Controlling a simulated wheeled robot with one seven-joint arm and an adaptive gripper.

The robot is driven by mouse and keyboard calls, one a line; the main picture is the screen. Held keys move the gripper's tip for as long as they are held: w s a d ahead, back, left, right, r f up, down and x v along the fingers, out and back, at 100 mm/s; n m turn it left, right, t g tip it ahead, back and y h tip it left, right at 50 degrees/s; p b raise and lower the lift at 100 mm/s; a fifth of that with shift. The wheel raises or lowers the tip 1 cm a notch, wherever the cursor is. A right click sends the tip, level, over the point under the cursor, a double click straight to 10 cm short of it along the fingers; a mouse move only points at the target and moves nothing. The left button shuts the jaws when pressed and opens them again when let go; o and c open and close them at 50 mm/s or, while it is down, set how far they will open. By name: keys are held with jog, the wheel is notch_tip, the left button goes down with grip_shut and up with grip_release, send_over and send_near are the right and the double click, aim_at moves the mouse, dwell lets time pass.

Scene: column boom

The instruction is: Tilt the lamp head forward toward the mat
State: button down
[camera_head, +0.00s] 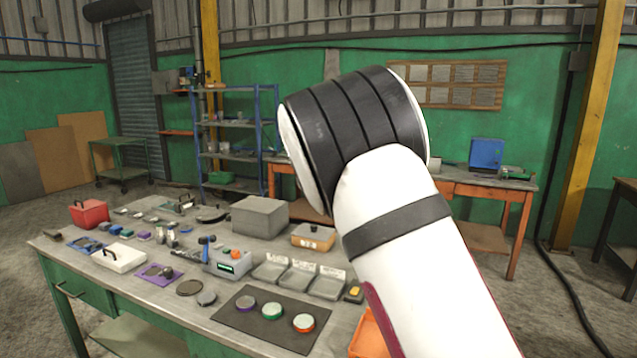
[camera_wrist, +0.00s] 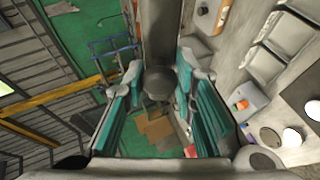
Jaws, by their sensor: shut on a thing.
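In the wrist view my gripper (camera_wrist: 158,88), with teal finger pads, is closed on a dark grey part. This part, apparently the lamp head (camera_wrist: 161,30), runs from the top edge down between the fingers to a rounded knob. Its full shape and tilt cannot be told. In the head view my white arm fills the right side and hides my gripper; no lamp head can be made out there.
The workbench (camera_head: 165,330) is crowded. An orange bin (camera_head: 368,338) is beside my arm. A red box (camera_head: 89,213) stands far left.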

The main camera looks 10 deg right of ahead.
jog(key=shift+r, duration=0.3)
jog(key=c, duration=1.4)
grip_release()
jog(key=shift+w, duration=0.1)
jog(key=shift+o, duration=0.3)
jog(key=shift+f, duration=0.15)
jog(key=v, duration=1.2)
